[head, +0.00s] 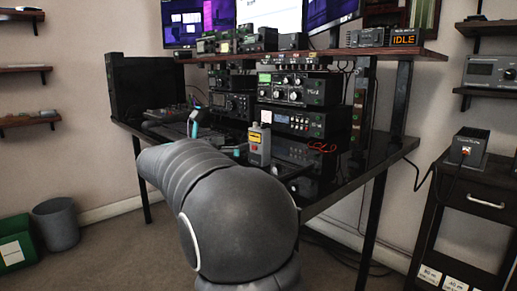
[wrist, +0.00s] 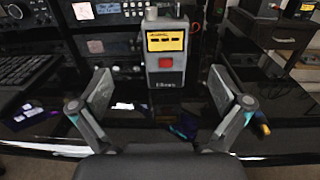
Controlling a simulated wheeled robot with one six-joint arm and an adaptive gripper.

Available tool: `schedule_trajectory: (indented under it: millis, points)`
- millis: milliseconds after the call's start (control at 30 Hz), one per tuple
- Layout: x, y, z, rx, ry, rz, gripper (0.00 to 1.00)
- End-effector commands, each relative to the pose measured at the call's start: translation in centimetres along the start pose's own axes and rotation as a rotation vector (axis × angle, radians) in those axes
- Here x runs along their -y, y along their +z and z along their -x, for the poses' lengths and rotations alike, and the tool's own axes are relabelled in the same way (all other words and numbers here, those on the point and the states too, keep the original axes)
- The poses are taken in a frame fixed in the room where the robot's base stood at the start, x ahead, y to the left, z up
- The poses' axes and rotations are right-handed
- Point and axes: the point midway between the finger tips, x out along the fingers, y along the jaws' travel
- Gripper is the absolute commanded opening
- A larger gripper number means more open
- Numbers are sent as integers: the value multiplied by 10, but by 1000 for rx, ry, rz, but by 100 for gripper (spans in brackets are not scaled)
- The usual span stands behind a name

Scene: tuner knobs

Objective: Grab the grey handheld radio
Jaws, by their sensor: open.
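The grey handheld radio (head: 259,147) stands upright on the black desk in the head view, with a yellow label and a knob on top. In the wrist view the radio (wrist: 166,58) is upright ahead of my gripper, with a yellow display and a red button on its front. My gripper (wrist: 166,92) is open and empty, its two fingers spread to the left and right, with the radio centred beyond them. In the head view my arm hides most of the gripper; teal-marked finger parts (head: 215,138) show left of the radio.
The black desk (head: 375,165) holds stacked radio equipment (head: 295,88) behind the handheld radio. A shelf (head: 400,52) with small devices and monitors (head: 185,22) is above. A keyboard (wrist: 30,78) lies to the left. A dark cabinet (head: 470,210) stands at the right.

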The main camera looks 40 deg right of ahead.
Motion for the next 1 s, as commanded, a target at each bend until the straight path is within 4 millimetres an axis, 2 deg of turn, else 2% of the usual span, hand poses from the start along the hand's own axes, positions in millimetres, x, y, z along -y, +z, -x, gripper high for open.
schedule_trajectory:
  millis: [33, 200, 533, 833, 1000]
  points:
    - [1, -1, -11, 0, -4, -1, 100]
    - [0, -1, -35, -1, -1, -1, 100]
    - [1, -2, -53, -2, 1, -2, 100]
    - [4, -4, -93, -2, -1, -1, 100]
    - [4, -3, -98, -2, 3, -2, 100]
